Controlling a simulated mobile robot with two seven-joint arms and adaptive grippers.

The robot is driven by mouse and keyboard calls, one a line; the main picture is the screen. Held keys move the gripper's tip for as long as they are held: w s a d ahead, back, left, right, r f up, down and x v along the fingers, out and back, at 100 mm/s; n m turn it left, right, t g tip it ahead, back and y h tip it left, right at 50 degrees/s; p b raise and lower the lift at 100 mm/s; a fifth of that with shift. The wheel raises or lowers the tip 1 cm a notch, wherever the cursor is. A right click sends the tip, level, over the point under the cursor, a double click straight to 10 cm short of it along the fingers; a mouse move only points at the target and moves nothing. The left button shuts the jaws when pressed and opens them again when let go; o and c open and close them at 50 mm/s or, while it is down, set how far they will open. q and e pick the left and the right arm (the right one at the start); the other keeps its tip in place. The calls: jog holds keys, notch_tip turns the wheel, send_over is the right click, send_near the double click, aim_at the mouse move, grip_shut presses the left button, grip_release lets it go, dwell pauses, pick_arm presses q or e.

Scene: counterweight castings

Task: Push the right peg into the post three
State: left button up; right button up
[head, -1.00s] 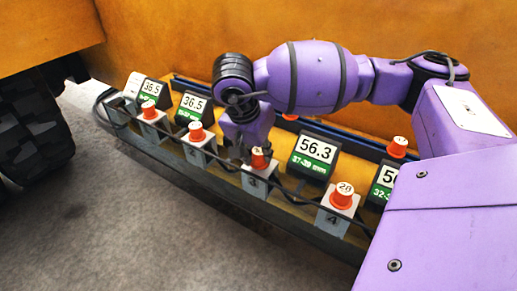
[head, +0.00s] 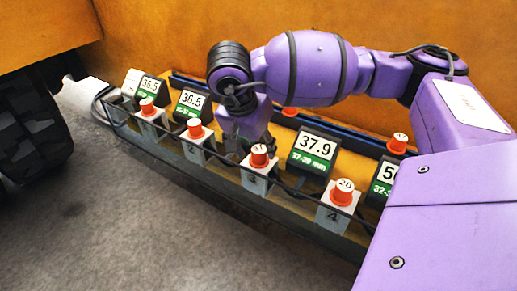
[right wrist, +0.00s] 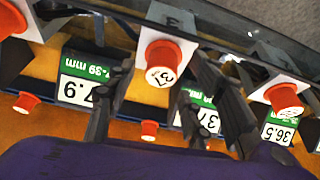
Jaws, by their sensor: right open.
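The orange peg on post three (head: 259,156) stands upright on its white block marked 3; its white top bears a number. It also shows in the right wrist view (right wrist: 163,60). The display behind it (head: 317,147) reads 37.9 above a green band, 37-39 mm. My right gripper (head: 240,148) is just behind and left of this peg in the head view. In the right wrist view its two dark fingers (right wrist: 163,75) are apart, one on either side of the peg, with a gap to it. My left gripper is out of view.
Orange pegs stand on post four (head: 342,191) and on two posts to the left (head: 195,129). Other pegs (head: 397,144) sit behind. A black cable runs along the posts. An orange wall is behind; grey floor lies in front.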

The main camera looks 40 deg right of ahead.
jog(key=v, duration=1)
jog(key=shift+a, duration=0.1)
